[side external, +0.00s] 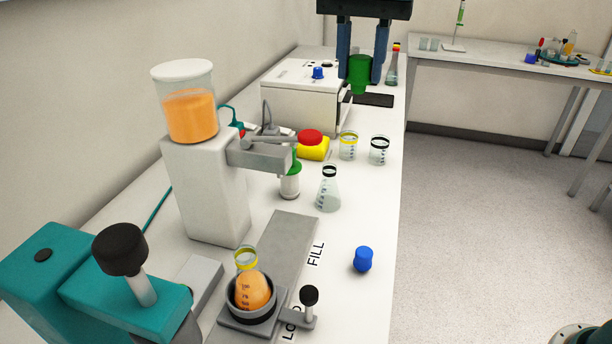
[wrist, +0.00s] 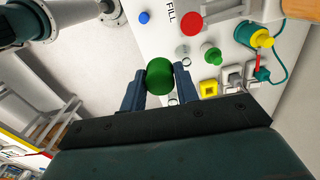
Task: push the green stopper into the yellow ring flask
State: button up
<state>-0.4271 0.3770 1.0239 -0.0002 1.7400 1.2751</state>
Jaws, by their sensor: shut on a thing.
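The green stopper (side external: 359,74) is between the two blue fingers of my gripper (side external: 360,80), which are shut on it, high up near the far end of the bench. The wrist view shows the stopper (wrist: 160,76) from above between the fingertips. In the wrist view I cannot make out this flask.
A clear flask with a black ring (side external: 328,190), beakers with yellow (side external: 348,147) and black rings (side external: 379,150), and a blue stopper (side external: 363,259) stand on the bench. A juice dispenser (side external: 205,185) stands at left, a white box (side external: 300,98) behind. A flask with a red top (side external: 392,68) stands far back.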

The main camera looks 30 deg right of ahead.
jog(key=a, duration=0.8)
send_over(249, 276)
jog(key=w, duration=0.2)
notch_tip(249, 276, down, 12)
jog(key=shift+s+d+r+n, duration=0.15)
jog(key=shift+d+n, duration=0.05)
jog(key=shift+n, duration=0.2)
dwell(0.4)
jog(key=shift+f, duration=0.2)
jog(key=shift+f, duration=2.1)
jog(key=shift+f, duration=1.55)
dwell(0.5)
jog(key=o, duration=1)
jog(key=shift+o, duration=0.2)
jog(key=shift+r, duration=0.25)
